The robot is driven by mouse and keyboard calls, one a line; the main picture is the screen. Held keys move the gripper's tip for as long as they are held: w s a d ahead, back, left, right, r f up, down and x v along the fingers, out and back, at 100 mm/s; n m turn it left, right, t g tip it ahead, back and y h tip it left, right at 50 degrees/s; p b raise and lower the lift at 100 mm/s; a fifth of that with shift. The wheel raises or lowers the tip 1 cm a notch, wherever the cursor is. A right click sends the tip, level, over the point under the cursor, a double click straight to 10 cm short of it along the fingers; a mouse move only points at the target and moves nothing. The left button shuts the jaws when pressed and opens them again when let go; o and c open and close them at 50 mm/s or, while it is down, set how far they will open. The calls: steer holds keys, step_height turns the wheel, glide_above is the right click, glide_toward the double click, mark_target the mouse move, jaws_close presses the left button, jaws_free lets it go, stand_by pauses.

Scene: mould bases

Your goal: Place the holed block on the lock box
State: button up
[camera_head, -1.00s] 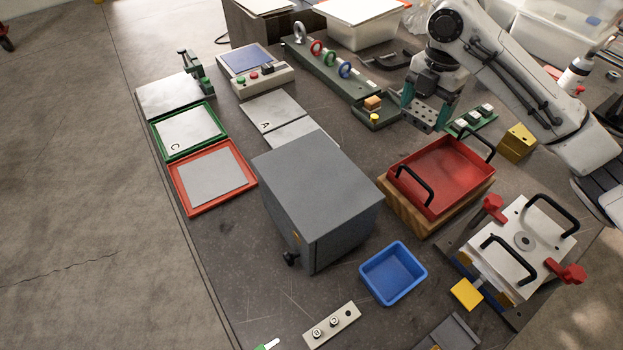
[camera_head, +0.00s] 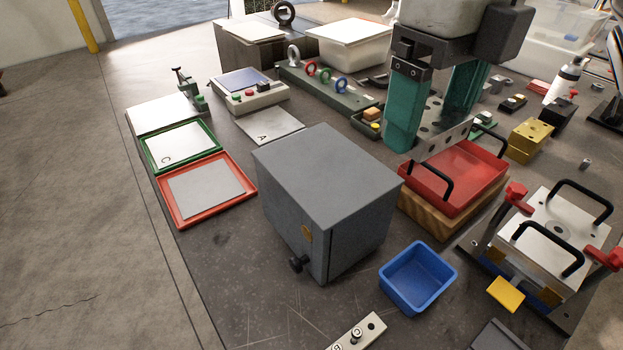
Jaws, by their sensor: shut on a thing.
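The lock box (camera_head: 322,180) is a dark grey cube-like cabinet in the middle of the table, with a black knob and a small yellow plate on its front. Its flat top is bare. My gripper (camera_head: 432,122), with green fingers pointing down, is shut on the holed block (camera_head: 430,138), a grey metal piece with several round holes. The block is up in the air, right of the lock box's top and in front of the red tray in the picture. My left finger covers part of it.
The red tray (camera_head: 455,178) with black handles stands on a wooden block right of the lock box. A blue bin (camera_head: 418,277) is in front. A plate with handles and red knobs (camera_head: 552,232) is at right. Framed plates (camera_head: 205,190) lie at left.

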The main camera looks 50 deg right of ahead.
steer(key=shift+s+a+f, duration=0.15)
steer(key=shift+s+a, duration=0.05)
steer(key=shift+s, duration=0.1)
steer(key=shift+w+n, duration=0.15)
steer(key=shift+n, duration=0.15)
steer(key=w+d+f+p, duration=0.1)
steer(key=w+f+p, duration=0.1)
steer(key=w+p, duration=0.35)
glide_above(336, 169)
steer(key=f, duration=0.5)
steer(key=f+p, duration=0.1)
steer(key=f, duration=0.1)
steer(key=shift+s+a+f, duration=0.15)
steer(key=shift+s+f, duration=0.05)
steer(key=shift+s, duration=0.05)
steer(key=shift+w+f, duration=0.15)
steer(key=shift+f, duration=0.75)
steer(key=shift+w+f, duration=0.1)
steer(key=shift+f, duration=0.8)
steer(key=shift+f, duration=0.1)
